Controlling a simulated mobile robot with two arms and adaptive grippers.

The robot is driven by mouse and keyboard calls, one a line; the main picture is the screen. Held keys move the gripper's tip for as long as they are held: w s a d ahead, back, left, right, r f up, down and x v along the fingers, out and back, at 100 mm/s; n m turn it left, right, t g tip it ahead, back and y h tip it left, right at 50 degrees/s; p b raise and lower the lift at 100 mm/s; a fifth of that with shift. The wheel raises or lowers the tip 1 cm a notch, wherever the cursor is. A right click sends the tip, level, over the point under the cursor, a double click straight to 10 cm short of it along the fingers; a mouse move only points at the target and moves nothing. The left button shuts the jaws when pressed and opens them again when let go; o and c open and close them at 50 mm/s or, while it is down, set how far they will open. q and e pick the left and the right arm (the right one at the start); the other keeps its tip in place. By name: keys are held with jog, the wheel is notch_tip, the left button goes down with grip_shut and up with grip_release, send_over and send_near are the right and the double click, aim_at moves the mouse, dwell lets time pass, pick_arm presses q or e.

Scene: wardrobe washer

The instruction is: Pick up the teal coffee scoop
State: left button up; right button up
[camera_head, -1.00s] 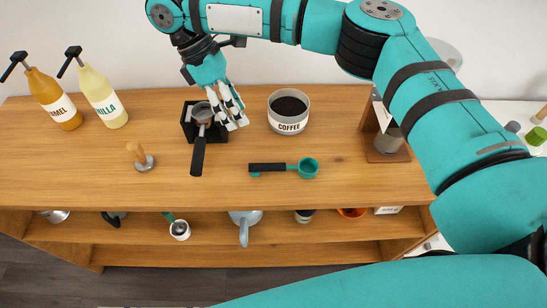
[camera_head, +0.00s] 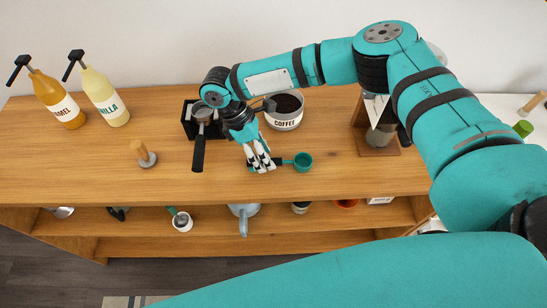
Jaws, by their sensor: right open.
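The teal coffee scoop (camera_head: 303,161) lies on the wooden counter. My left gripper is not in view.
A coffee canister (camera_head: 285,112) stands behind the scoop. A portafilter (camera_head: 199,140) rests in a black stand to the left. A tamper (camera_head: 143,154) and two syrup bottles (camera_head: 104,101) stand farther left. The wooden counter (camera_head: 350,182) is clear in front.

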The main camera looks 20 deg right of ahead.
jog(key=shift+x, duration=0.8)
grip_shut()
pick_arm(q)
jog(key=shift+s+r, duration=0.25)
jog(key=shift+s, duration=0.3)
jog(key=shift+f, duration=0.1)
pick_arm(e)
jog(key=shift+r+b, duration=0.3)
jog(key=shift+r, duration=0.35)
jog(key=shift+s+a+r+b, duration=0.15)
jog(key=shift+r+b, duration=0.1)
jog(key=shift+r, duration=0.25)
jog(key=shift+s+d+r+b, duration=0.1)
jog(key=shift+s+r+b, duration=0.1)
jog(key=shift+r, duration=0.3)
pick_arm(q)
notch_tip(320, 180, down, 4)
jog(key=b, duration=0.2)
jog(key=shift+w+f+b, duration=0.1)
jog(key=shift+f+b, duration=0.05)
jog(key=shift+b, duration=0.25)
pick_arm(e)
jog(key=s+a, duration=0.3)
jog(key=s, duration=0.4)
jog(key=s+a+r, duration=0.1)
jog(key=s+a, duration=0.2)
jog(key=s, duration=0.4)
jog(key=shift+r, duration=0.35)
